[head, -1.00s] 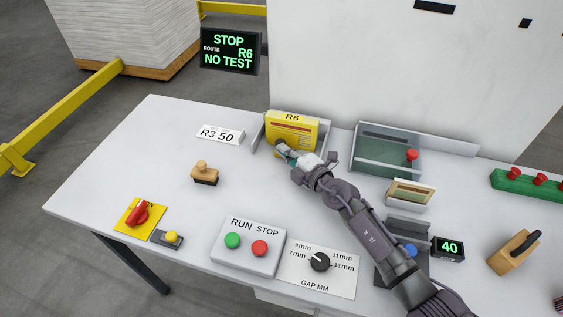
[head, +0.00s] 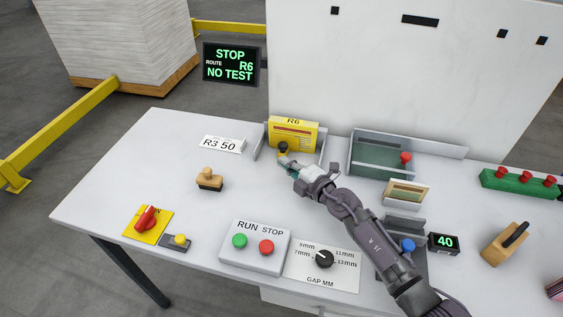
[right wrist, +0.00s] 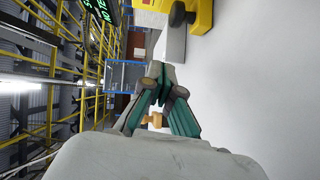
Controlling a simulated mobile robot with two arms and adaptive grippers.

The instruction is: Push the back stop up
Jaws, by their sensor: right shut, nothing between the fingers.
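A yellow block marked R6 (head: 293,137) stands upright in a grey metal holder at the back of the table. A black knob (head: 283,147) is on its front, low at the left; the knob also shows in the right wrist view (right wrist: 179,14). No part is labelled back stop. My right gripper (head: 285,162) is shut and empty, just in front of the knob, with a small gap seeming to lie between them. In the right wrist view its fingertips (right wrist: 160,80) are together. My left gripper is not in view.
A green-floored tray (head: 377,157) with a red knob (head: 405,158) stands right of the block. A small card holder (head: 406,193), a RUN/STOP box (head: 254,247), a gap dial (head: 325,259) and a stamp (head: 210,179) are nearby. The table's left side has free room.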

